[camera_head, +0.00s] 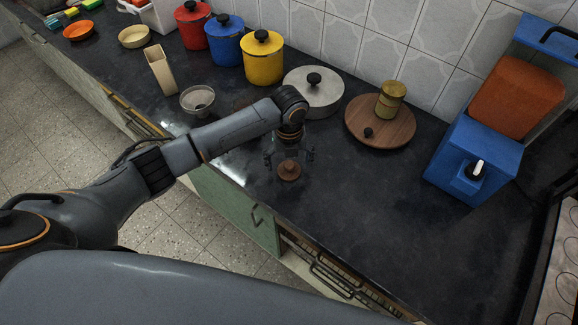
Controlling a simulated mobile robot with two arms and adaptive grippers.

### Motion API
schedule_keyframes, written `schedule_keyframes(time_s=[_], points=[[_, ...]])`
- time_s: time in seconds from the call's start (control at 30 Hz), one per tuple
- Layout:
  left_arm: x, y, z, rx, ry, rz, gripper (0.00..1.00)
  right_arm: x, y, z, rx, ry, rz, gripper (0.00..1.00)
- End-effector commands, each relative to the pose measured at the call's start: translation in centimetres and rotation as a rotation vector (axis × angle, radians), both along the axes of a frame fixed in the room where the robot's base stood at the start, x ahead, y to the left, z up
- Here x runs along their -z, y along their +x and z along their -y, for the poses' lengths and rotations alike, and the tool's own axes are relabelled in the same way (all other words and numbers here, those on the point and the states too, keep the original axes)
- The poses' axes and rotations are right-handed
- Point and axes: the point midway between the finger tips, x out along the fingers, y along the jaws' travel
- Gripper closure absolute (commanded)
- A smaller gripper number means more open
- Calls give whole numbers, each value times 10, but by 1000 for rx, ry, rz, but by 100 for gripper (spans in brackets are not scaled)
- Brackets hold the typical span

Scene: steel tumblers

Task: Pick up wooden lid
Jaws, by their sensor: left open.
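A small round brown wooden lid (289,171) with a knob lies on the dark countertop near its front edge. My left gripper (289,160) is directly over it, pointing down, with its fingers open on either side of the lid's knob. I cannot tell whether the fingers touch the lid. A larger round wooden board or lid (352,120) with a black knob lies farther back to the right, with a brass-coloured tumbler (390,98) on it. My right gripper is not in view.
A grey lidded pot (318,98) stands behind my gripper. Yellow (263,62), blue (226,44) and red (191,26) canisters line the tiled wall. A metal strainer or bowl (198,100) is to the left. A blue and orange appliance (470,160) stands right. The front-right counter is clear.

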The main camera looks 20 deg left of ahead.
Motion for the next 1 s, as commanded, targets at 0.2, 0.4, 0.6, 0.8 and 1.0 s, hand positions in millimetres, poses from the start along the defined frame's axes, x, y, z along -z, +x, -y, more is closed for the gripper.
schedule_keyframes(time_s=[0.2,0.4,0.6,0.8,1.0], points=[[12,0,0,0,0,1,12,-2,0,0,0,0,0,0],[12,0,-1,0,0,1,24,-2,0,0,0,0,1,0],[12,0,-1,0,0,1,65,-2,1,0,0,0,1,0],[13,0,-1,0,0,0,94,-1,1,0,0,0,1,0],[14,-1,-1,0,1,-2,94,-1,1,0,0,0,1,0]])
